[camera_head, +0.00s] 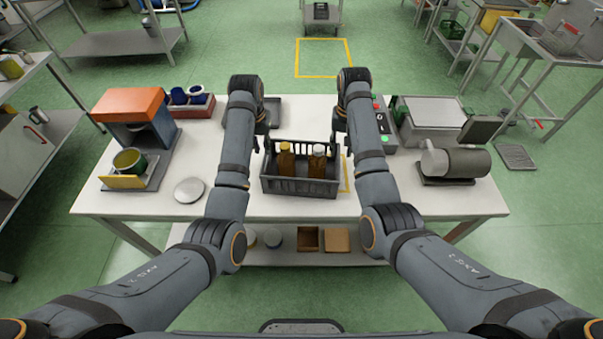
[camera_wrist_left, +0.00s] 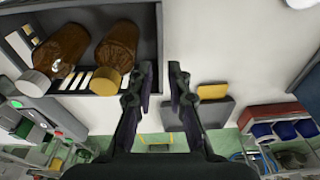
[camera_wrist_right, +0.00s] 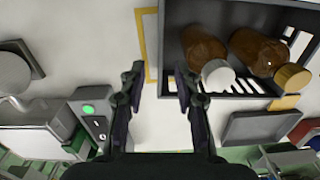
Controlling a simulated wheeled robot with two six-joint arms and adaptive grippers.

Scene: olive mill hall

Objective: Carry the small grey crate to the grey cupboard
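The small grey crate (camera_head: 300,187) sits on the white table in front of me, with two amber bottles inside, one yellow-capped (camera_head: 285,160) and one white-capped (camera_head: 318,162). My left gripper (camera_head: 257,146) is at the crate's left end, open; in the left wrist view (camera_wrist_left: 160,78) its fingers are apart on either side of the end wall's line. My right gripper (camera_head: 341,142) is at the right end, also open, with its fingers (camera_wrist_right: 159,78) apart around the other wall's line. Contact cannot be told. A grey cabinet-like unit (camera_head: 22,160) stands at the left edge; I cannot tell whether it is the cupboard.
The white table (camera_head: 240,198) also holds an orange-topped machine (camera_head: 130,108), a red holder with blue cups (camera_head: 190,108), a round disc (camera_head: 189,190), a scale (camera_head: 430,112) and a grey cylindrical machine (camera_head: 455,162). Green floor is open beyond the table, with a yellow-marked square (camera_head: 323,72).

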